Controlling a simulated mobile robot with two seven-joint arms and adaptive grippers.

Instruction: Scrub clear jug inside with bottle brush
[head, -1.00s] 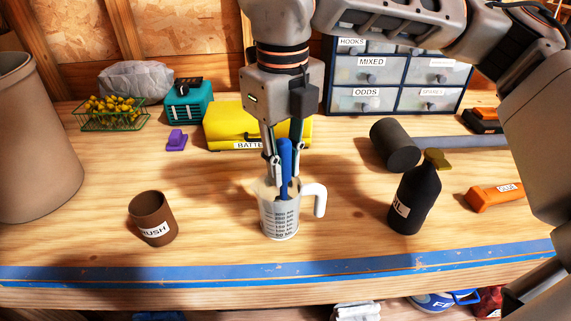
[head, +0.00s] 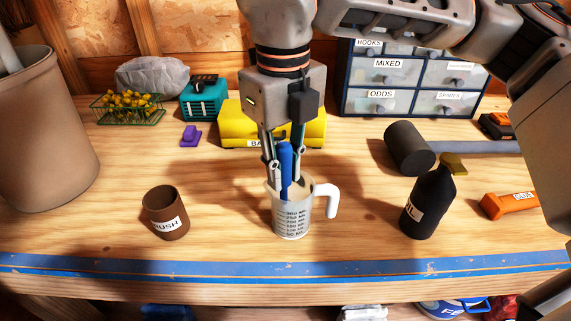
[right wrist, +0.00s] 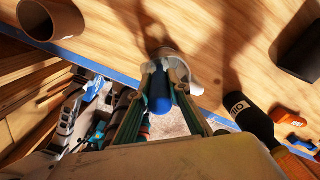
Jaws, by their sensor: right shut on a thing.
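The clear jug (head: 292,219) stands upright on the bench, with measuring marks and a white handle at its right. Part of it shows beyond the fingers in the right wrist view (right wrist: 192,86). My right gripper (head: 285,172) points down over the jug's mouth, shut on the blue handle of the bottle brush (head: 286,160). The handle also shows between the fingers in the right wrist view (right wrist: 160,93). The brush's lower part is inside the jug; its bristles cannot be made out. My left gripper is out of view.
A brown cup (head: 166,214) labelled as a brush holder stands left of the jug. A black bottle (head: 427,205) and a mallet (head: 408,150) are at the right. A yellow case (head: 240,125) lies behind. Blue tape (head: 130,268) marks the front edge.

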